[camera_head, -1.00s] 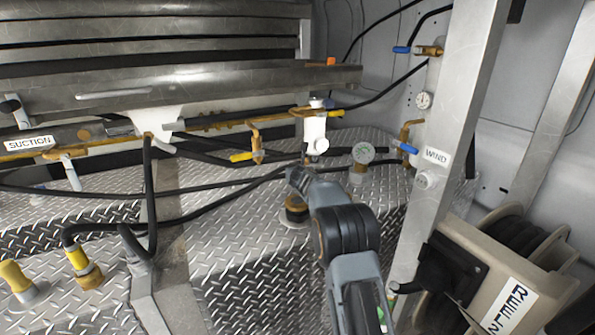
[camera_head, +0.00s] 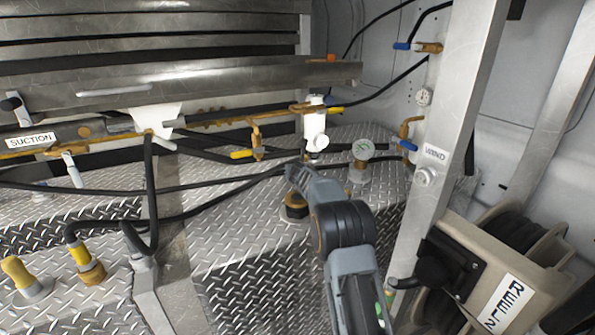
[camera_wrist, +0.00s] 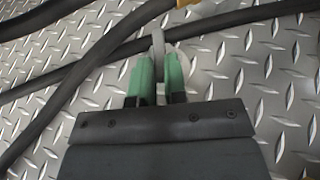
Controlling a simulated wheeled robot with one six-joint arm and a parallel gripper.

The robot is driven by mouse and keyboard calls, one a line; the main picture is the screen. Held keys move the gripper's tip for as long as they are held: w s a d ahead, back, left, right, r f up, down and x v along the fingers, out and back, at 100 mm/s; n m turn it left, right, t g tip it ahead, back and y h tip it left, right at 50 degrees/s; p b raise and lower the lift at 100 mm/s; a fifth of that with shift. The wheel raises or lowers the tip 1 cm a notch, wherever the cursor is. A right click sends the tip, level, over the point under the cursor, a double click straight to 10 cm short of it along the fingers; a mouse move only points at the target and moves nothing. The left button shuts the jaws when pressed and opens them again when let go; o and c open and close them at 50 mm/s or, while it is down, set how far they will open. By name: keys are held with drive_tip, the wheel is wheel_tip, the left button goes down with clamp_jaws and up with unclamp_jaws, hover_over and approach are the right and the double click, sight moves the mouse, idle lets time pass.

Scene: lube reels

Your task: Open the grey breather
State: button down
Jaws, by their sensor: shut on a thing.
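My gripper (camera_wrist: 157,82) shows in the wrist view with its two green fingers close together. They are shut on a thin, pale grey upright piece (camera_wrist: 158,42), which looks like part of the grey breather. In the head view my wrist covers the fingertips and the held piece, above the diamond-plate tank top. I cannot tell from these frames how far the breather is turned.
A black and brass cap (camera_head: 294,207) sits close beside my wrist. Black hoses (camera_wrist: 95,65) cross the plate near the fingers. A metal post (camera_head: 440,150) and a hose reel (camera_head: 490,270) are at right.

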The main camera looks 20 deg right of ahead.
drive_tip(key=shift+d+r+n+y+p, duration=0.25)
drive_tip(key=shift+r+n+y+p, duration=0.2)
drive_tip(key=shift+p, duration=1.45)
drive_tip(key=n+y+p, duration=0.1)
drive_tip(key=p, duration=0.1)
drive_tip(key=y+p, duration=0.1)
drive_tip(key=p, duration=0.1)
drive_tip(key=shift+d+r+n+p, duration=0.1)
drive_tip(key=shift+d+n+p, duration=0.1)
drive_tip(key=shift+n+p, duration=0.2)
drive_tip(key=shift+d+n+y+p, duration=0.15)
drive_tip(key=shift+n+y+p, duration=0.4)
drive_tip(key=shift+p, duration=0.45)
drive_tip(key=shift+f+y, duration=0.4)
drive_tip(key=shift+f, duration=0.05)
drive_tip(key=c, duration=1.2)
unclamp_jaws()
drive_tip(key=shift+f, duration=0.15)
drive_tip(key=shift+o, duration=0.2)
